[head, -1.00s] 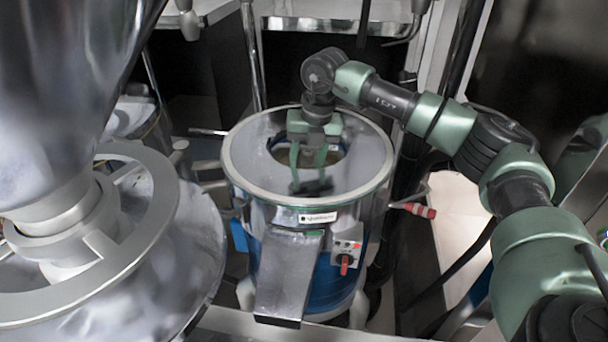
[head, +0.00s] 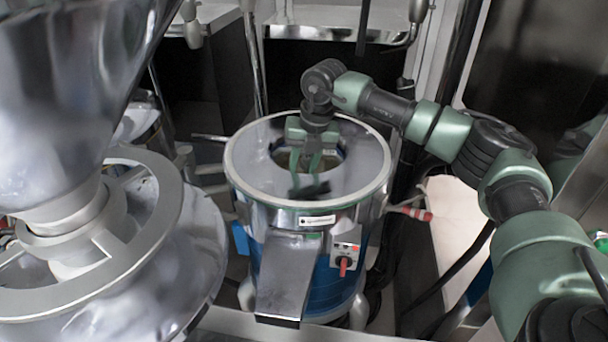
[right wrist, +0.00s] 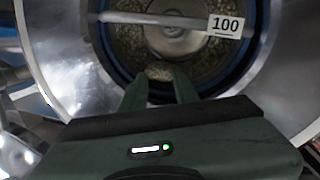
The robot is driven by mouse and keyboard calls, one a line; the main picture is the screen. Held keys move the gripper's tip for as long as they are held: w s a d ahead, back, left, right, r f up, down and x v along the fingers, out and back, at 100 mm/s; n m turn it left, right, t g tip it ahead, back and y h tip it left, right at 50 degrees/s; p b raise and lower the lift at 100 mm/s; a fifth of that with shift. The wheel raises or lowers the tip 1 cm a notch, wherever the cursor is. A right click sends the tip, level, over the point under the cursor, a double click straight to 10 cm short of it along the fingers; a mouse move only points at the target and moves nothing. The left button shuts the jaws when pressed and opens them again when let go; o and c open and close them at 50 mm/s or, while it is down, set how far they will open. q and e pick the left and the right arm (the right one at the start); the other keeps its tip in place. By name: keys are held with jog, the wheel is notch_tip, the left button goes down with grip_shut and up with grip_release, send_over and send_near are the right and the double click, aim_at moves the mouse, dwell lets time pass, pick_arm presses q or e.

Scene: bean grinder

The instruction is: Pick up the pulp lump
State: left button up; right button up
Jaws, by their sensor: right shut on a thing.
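A small pale, speckled pulp lump (right wrist: 160,73) shows between my right gripper's fingertips in the right wrist view. My right gripper (head: 305,160) is shut on it, pointing down at the round opening in the top of the blue-and-silver grinder (head: 240,172). The fingertips (right wrist: 160,80) are over the opening, and their exact depth is hard to tell. In the head view the lump is not clear, hidden by the fingers and reflections. My left gripper is not in view.
The grinder's shiny rim surrounds the gripper closely. Its chute (head: 288,275) and red-knobbed switch (head: 345,258) face the front. A red-tipped handle (head: 415,213) sticks out right. A large metal machine (head: 80,215) stands close on the left.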

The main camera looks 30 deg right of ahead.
jog(key=f, duration=0.1)
jog(key=s+f, duration=0.1)
jog(key=f, duration=0.1)
jog(key=shift+s+d+g, duration=0.15)
jog(key=shift+g, duration=0.15)
jog(key=shift+w+r, duration=0.25)
jog(key=shift+r, duration=0.25)
jog(key=r, duration=0.3)
jog(key=w+r+b, duration=0.1)
jog(key=r, duration=0.1)
jog(key=shift+d+r, duration=0.25)
jog(key=shift+r, duration=0.05)
grip_shut()
notch_tip(320, 180, up, 13)
jog(key=shift+b, duration=0.3)
jog(key=o, duration=1.6)
grip_release()
jog(key=shift+r, duration=0.15)
